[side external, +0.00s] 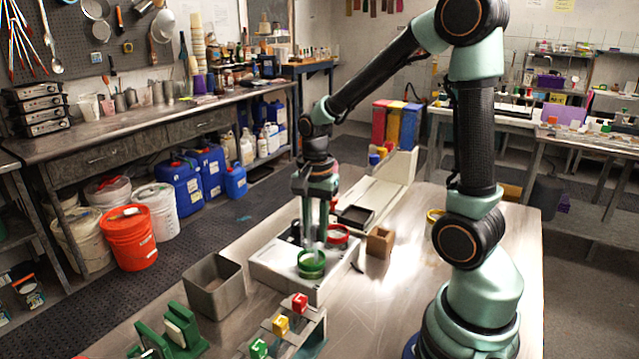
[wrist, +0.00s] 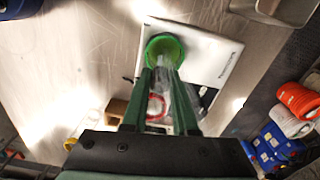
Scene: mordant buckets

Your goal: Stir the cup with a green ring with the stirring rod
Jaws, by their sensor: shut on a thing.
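The cup with a green ring (side external: 311,264) stands upright on a white platform (side external: 277,277); its green rim also shows in the wrist view (wrist: 153,44). My gripper (side external: 314,238) points down just above this cup. Its green fingers (wrist: 163,75) are shut on a pale, see-through thing, apparently the stirring rod. The rod's lower end is at the green cup's opening; how deep it reaches is hard to tell. A cup with a red ring (side external: 338,232) stands behind, partly hidden by the gripper in the wrist view.
A grey metal bin (side external: 213,286) stands left of the platform. A rack with red, yellow and green pieces (side external: 281,326) is at the front. A brown box (side external: 380,241) and a black tray (side external: 355,217) are close by. A yellow-ringed thing (side external: 434,216) stands near my arm.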

